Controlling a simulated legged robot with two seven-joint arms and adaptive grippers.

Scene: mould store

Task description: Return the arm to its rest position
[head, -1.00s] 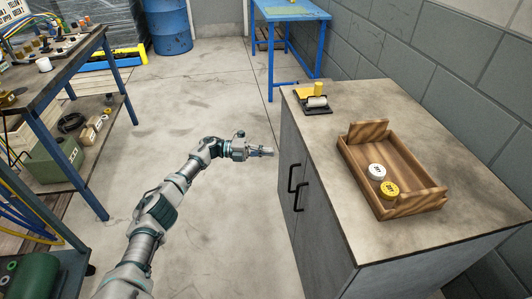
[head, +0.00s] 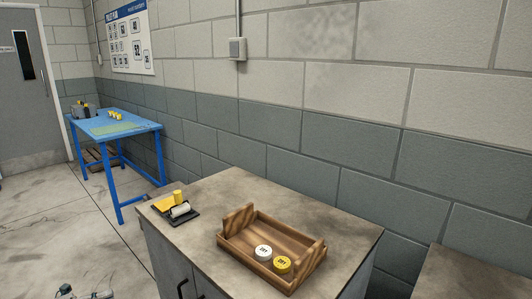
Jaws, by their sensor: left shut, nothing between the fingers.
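My left gripper (head: 103,295) shows at the bottom edge of the head view, low and to the left of the grey cabinet (head: 175,262). Only its upper part is in frame; it is shut and empty, apart from the cabinet. The rest of that arm is cut off below the picture. My right gripper is not in view.
On the cabinet top stands a wooden tray (head: 237,251) holding a white disc (head: 263,252) and a yellow disc (head: 282,265). A black stand with a roller (head: 180,210) lies nearby. A blue table (head: 122,126) is behind. Open floor (head: 60,220) lies left.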

